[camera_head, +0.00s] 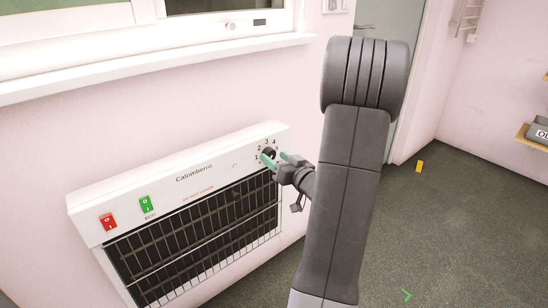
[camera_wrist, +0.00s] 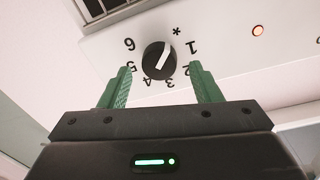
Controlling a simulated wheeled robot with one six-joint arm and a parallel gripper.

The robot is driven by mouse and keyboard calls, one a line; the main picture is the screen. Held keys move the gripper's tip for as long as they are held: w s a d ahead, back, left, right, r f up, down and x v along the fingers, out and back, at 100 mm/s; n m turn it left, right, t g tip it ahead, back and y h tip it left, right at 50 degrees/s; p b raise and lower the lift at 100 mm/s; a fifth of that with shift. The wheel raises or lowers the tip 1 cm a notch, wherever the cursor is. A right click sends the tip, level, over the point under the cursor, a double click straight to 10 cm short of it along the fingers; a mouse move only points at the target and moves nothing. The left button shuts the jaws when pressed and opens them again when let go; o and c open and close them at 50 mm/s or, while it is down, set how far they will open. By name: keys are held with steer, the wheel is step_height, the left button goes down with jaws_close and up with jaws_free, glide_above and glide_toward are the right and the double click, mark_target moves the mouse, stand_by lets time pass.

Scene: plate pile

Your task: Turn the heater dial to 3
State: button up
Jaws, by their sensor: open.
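The white heater (camera_head: 125,192) hangs on the wall below the window in the head view. Its black round dial (camera_head: 269,152) is at the right end of the top panel, ringed by numbers. In the wrist view the dial (camera_wrist: 156,64) is seen upside down, with a star and numbers 1 to 6 around it. Its white pointer line appears to lean toward the star. My gripper (camera_head: 275,158) is open, its green fingers pointing at the dial. In the wrist view the fingers of my gripper (camera_wrist: 160,67) stand on either side of the dial, apparently with gaps.
A red switch (camera_head: 108,222) and a green switch (camera_head: 146,204) are on the heater's left. A small lamp (camera_wrist: 258,31) glows orange beside the dial. A wire grille (camera_head: 190,240) covers the heater front. The window sill (camera_head: 150,68) juts out above. Open floor (camera_head: 450,230) lies right.

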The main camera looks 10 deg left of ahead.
steer(key=shift+w+a, duration=0.5)
steer(key=c, duration=1)
